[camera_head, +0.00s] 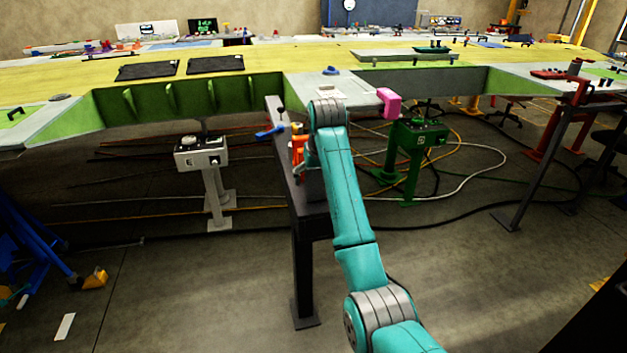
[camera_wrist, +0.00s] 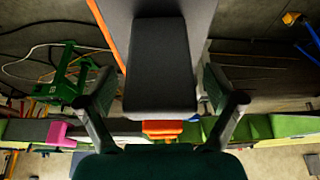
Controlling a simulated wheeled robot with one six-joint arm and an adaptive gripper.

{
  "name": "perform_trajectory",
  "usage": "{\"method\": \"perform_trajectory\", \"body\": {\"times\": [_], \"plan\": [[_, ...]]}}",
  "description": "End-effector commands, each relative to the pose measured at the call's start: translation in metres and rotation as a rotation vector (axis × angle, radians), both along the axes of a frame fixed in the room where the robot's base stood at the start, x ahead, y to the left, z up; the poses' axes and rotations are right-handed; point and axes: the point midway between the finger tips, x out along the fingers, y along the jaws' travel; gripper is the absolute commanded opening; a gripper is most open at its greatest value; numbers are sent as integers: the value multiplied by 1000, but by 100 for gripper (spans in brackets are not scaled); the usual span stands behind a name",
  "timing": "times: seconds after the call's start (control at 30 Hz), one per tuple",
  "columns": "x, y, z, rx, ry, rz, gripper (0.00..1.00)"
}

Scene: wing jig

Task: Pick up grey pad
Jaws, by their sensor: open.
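The grey pad (camera_wrist: 160,60) is a dark grey rectangular block in the middle of the wrist view. It lies on a narrow grey bench top (camera_wrist: 203,15). My gripper (camera_wrist: 158,78) is open, with one finger on each side of the pad in the picture. Gaps show between both fingers and the pad, and nothing is held. I cannot tell the height of the fingertips above the bench. In the head view my arm covers the gripper, and I cannot make out the pad there.
An orange object (camera_wrist: 162,127) sits at the pad's lower end; orange also shows beside my arm in the head view. The dark bench (camera_head: 305,225) stands before the long wing jig (camera_head: 180,88). A pink block (camera_head: 389,102), green stand (camera_head: 416,140) and white stand (camera_head: 202,152) are nearby.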

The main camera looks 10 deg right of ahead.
Motion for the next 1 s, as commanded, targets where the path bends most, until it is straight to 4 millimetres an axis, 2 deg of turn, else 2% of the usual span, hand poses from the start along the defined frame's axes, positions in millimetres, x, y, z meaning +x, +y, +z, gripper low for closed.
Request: {"method": "perform_trajectory", "body": {"times": [0.13, 0.37, 0.53, 0.6, 1.0], "plan": [[-2, 0, -16, 0, 0, 0, 92], [-2, 0, -17, 0, -1, 0, 92], [-2, 0, -17, 0, -1, 0, 49], [-2, 0, -17, 0, -1, 0, 44], [-2, 0, -14, 0, -2, 0, 43]]}}
